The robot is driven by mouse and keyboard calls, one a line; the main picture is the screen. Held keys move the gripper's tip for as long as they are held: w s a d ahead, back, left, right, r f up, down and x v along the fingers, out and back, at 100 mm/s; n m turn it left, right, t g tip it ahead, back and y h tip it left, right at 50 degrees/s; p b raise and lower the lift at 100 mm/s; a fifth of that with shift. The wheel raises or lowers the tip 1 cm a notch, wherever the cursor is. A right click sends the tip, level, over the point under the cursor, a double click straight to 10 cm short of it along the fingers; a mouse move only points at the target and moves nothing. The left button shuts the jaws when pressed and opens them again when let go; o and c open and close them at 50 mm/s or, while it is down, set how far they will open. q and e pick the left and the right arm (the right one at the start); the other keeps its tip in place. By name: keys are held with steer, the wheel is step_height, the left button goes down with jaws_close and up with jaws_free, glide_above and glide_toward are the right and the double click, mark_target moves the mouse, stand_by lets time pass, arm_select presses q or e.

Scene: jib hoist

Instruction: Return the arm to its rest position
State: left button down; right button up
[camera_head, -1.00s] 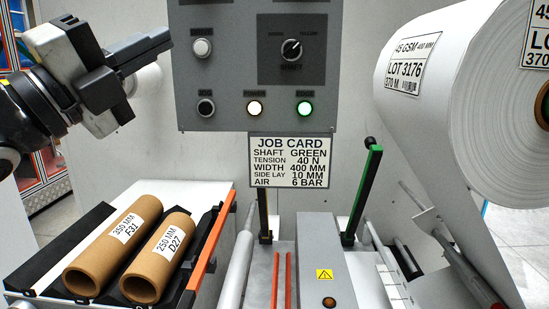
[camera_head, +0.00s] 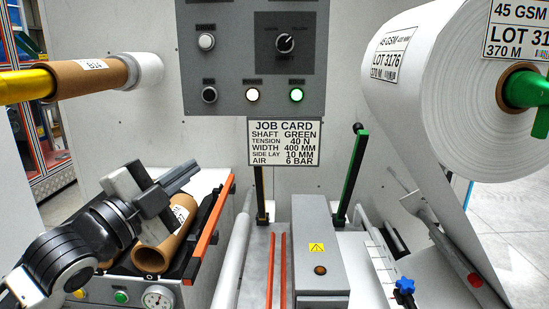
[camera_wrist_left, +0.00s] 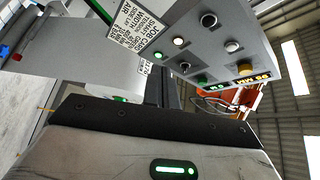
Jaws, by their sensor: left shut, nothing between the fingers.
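My left arm (camera_head: 75,245) comes in from the lower left of the head view. My left gripper (camera_head: 190,170), grey and black, is shut and empty. It hangs in front of and over the cardboard cores on the tray, hiding part of them. The core marked D27 (camera_head: 152,258) shows beside it; whether they touch I cannot tell. In the left wrist view the gripper's dark housing (camera_wrist_left: 160,118) fills the bottom, with the tilted control panel beyond. My right gripper is in neither view.
The control panel (camera_head: 255,60) has lit white and green lamps above the job card (camera_head: 283,142). A cardboard core (camera_head: 90,78) sits on a yellow shaft at upper left. The white paper roll (camera_head: 440,100) with its green shaft (camera_head: 525,90) is at right. An orange-edged rail (camera_head: 209,230) borders the tray.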

arm_select(q)
steer(key=s+f+n+g+y, duration=0.1)
steer(key=s+f+n+y, duration=0.15)
steer(key=f, duration=0.65)
steer(key=s+f+n+g+y, duration=0.1)
steer(key=f+n, duration=0.3)
steer(key=f, duration=0.4)
steer(key=s+f+n+g+y, duration=0.15)
steer(key=f+n, duration=0.25)
steer(key=f, duration=0.5)
steer(key=s+f+n+g+y, duration=0.2)
steer(key=s+f+n, duration=0.4)
steer(key=s+f, duration=1)
steer(key=shift+s+a+f+n+g+y, duration=0.3)
steer(key=shift+f+n+g+y, duration=0.1)
steer(key=shift+f+g, duration=0.4)
steer(key=shift+s+r, duration=0.1)
